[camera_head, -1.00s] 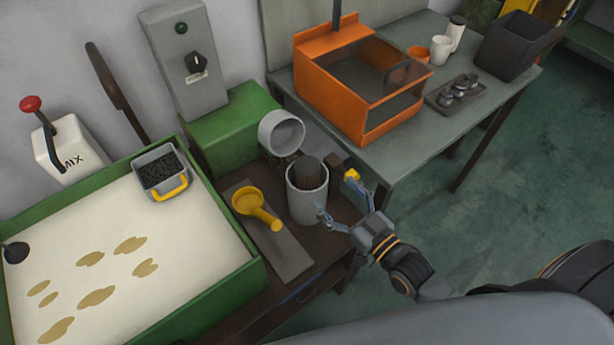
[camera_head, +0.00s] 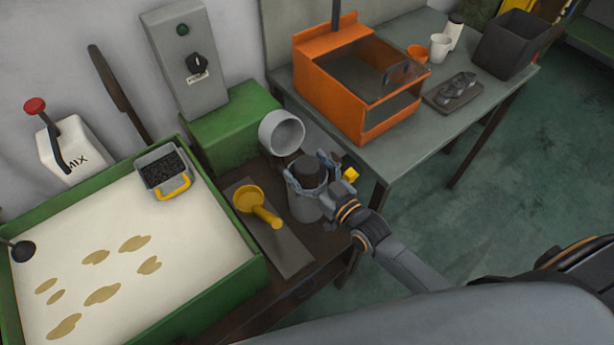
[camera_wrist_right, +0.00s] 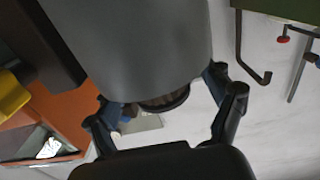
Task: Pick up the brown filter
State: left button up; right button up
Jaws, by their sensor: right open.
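The brown filter (camera_head: 311,170) is a dark brown cylinder standing in the top of a grey cylindrical holder (camera_head: 304,208) on the dark bench. My right gripper (camera_head: 308,172) is open, with its two fingers on either side of the filter at the holder's mouth. I cannot tell whether the fingers touch it. In the right wrist view the filter's dark end (camera_wrist_right: 166,99) shows past the grey holder (camera_wrist_right: 145,45), between the open fingers (camera_wrist_right: 165,110). My left gripper is not in view.
A yellow funnel-like scoop (camera_head: 256,205) lies left of the holder. A grey round cup-shaped part (camera_head: 281,133) is behind it. A small yellow piece (camera_head: 350,174) is at the right. An orange box (camera_head: 345,95) stands on the grey table.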

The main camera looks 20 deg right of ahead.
jog(key=shift+r, duration=0.1)
jog(key=c, duration=1.4)
